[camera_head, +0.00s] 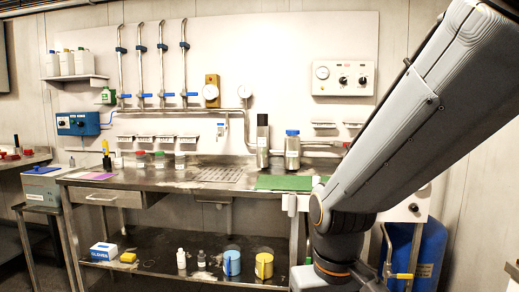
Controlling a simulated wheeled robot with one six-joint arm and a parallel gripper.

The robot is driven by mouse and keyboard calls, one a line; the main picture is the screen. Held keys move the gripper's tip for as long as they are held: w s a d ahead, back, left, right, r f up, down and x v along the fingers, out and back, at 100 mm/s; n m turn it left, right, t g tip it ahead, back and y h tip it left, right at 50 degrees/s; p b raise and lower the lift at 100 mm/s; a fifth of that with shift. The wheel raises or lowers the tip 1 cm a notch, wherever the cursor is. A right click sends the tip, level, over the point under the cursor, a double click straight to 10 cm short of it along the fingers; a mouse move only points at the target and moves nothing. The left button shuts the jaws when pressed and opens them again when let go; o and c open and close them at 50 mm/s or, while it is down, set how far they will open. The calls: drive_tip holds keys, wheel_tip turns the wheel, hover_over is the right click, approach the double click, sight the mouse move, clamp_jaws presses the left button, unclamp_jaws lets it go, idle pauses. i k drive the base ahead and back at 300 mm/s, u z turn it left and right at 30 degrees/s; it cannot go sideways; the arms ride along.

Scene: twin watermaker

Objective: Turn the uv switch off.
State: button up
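I cannot tell for certain which control is the uv switch, as no label is readable. A white control panel (343,78) with a round gauge and two dark knobs (343,81) is on the back wall, right of centre. A blue control box (78,124) with small knobs is on the wall at the left. The setting of these controls is too small to read. My arm comes down from the upper right to the bottom edge, in front of the bench's right end. My gripper is not in view.
A steel bench (200,178) spans the middle, with a green mat (284,183), two metal cylinders, and jars on it. Pipes with blue-handled valves (163,94) run up the wall. A lower shelf (150,258) holds bottles and tins. A blue tank (428,250) stands at right.

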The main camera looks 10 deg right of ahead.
sight(343, 80)
drive_tip(key=z, duration=0.2)
drive_tip(key=i, duration=0.9)
drive_tip(key=z, duration=0.25)
